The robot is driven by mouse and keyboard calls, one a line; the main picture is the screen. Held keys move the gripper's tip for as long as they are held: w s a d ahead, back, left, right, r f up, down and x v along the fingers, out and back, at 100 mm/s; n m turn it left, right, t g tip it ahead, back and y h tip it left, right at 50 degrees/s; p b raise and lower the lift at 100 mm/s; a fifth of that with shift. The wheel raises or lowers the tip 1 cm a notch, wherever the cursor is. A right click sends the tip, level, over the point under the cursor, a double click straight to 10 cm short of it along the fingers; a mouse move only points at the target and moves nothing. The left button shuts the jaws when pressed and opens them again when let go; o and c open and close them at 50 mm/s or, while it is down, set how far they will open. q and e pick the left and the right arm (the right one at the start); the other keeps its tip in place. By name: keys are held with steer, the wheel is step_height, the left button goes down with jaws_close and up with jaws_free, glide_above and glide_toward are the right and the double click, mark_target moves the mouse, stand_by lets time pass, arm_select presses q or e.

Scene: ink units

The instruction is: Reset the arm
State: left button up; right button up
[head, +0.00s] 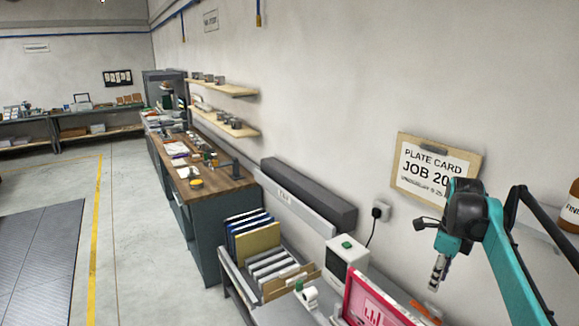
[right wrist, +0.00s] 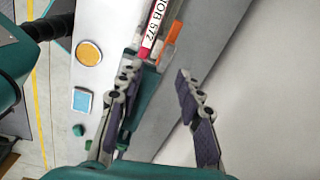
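My right arm comes in from the right of the head view, and its gripper (head: 438,272) hangs in the air above the bench, pointing down. In the right wrist view the two fingers of the right gripper (right wrist: 156,74) stand well apart, with nothing seen held between them. A pink-red framed panel (head: 370,302) stands on the bench, left of and below the gripper. Its edge, with a label reading JOB 572 (right wrist: 154,25), shows beyond the fingers in the right wrist view. My left gripper is not in view.
A white box with a green button (head: 346,258) and a folder rack (head: 252,244) stand left of the panel. A plate card (head: 436,170) hangs on the wall behind the gripper. A brown bottle (head: 572,208) is at the right edge. Open floor (head: 150,260) lies at left.

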steer(key=s+a+f+n+t+b, duration=0.1)
steer(key=s+a+f+n+b, duration=0.35)
steer(key=a+f+n, duration=0.2)
steer(key=s+a+f+n+t+b, duration=0.2)
steer(key=s+a+f+n+b, duration=0.1)
steer(key=a+f+n+b, duration=0.4)
steer(key=s+a+f+n+t+b, duration=0.1)
steer(key=s+a+f+n+b, duration=0.3)
steer(key=f, duration=0.5)
steer(key=s+a+f+n+t+b, duration=0.2)
steer(key=s+a+f+n+b, duration=0.2)
steer(key=s+a+f+n, duration=0.3)
step_height(320, 180, down, 3)
steer(key=a+n, duration=0.1)
steer(key=n, duration=0.3)
steer(key=shift+r+b, duration=0.2)
steer(key=shift+b, duration=0.15)
steer(key=shift+a, duration=0.1)
